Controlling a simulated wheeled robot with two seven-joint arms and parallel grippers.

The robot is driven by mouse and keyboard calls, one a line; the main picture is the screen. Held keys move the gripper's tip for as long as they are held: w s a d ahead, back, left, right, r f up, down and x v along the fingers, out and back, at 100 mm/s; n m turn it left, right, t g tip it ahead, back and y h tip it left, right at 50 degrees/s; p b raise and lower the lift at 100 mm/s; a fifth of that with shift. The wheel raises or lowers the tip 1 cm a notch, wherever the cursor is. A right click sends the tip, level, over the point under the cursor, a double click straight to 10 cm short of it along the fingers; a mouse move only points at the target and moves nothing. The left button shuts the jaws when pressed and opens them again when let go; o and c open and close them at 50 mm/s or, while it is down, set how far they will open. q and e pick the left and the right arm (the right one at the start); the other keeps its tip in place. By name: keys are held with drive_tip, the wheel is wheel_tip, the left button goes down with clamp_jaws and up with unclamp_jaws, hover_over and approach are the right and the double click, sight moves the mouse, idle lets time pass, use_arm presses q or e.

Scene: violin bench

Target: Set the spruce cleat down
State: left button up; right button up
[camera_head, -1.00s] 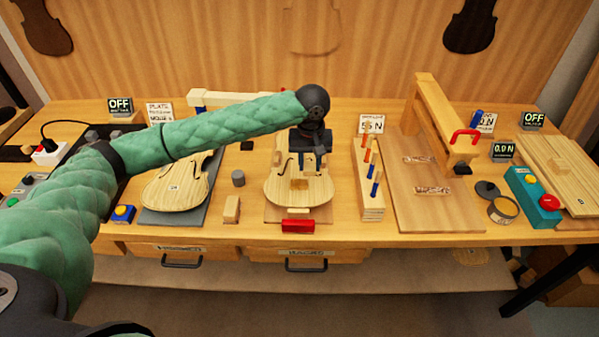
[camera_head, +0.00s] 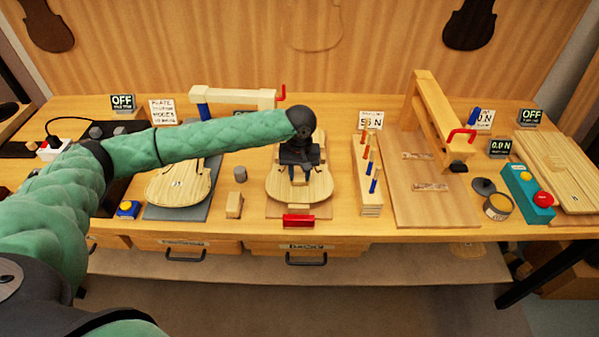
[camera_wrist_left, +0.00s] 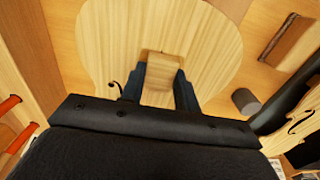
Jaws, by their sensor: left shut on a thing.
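A violin plate (camera_head: 313,187) of pale wood with f-holes lies on the bench in the middle. My left gripper (camera_head: 299,180) is over this plate, pointing down. In the left wrist view my left gripper (camera_wrist_left: 160,84) is shut on the spruce cleat (camera_wrist_left: 162,66), a small pale block between its blue fingers. The broad face of the plate (camera_wrist_left: 205,40) lies beneath it. I cannot tell whether the cleat touches the plate. In the head view the gripper hides most of the cleat. My right gripper is not in view.
A small wooden block (camera_head: 234,204) and a grey cylinder (camera_head: 240,174) stand left of the plate. A red-handled clamp part (camera_head: 298,221) is at its front. A rack with coloured pegs (camera_head: 370,202) stands right. A second violin plate (camera_head: 178,187) lies left.

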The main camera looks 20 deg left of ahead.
sight(300, 176)
use_arm(q)
drive_tip(key=o, duration=0.9)
drive_tip(key=shift+o, duration=0.2)
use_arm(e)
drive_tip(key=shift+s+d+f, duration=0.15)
use_arm(q)
drive_tip(key=shift+r, duration=0.1)
wheel_tip(300, 176, up, 2)
drive_tip(key=shift+b, duration=0.6)
wheel_tip(300, 176, up, 10)
drive_tip(key=b, duration=0.3)
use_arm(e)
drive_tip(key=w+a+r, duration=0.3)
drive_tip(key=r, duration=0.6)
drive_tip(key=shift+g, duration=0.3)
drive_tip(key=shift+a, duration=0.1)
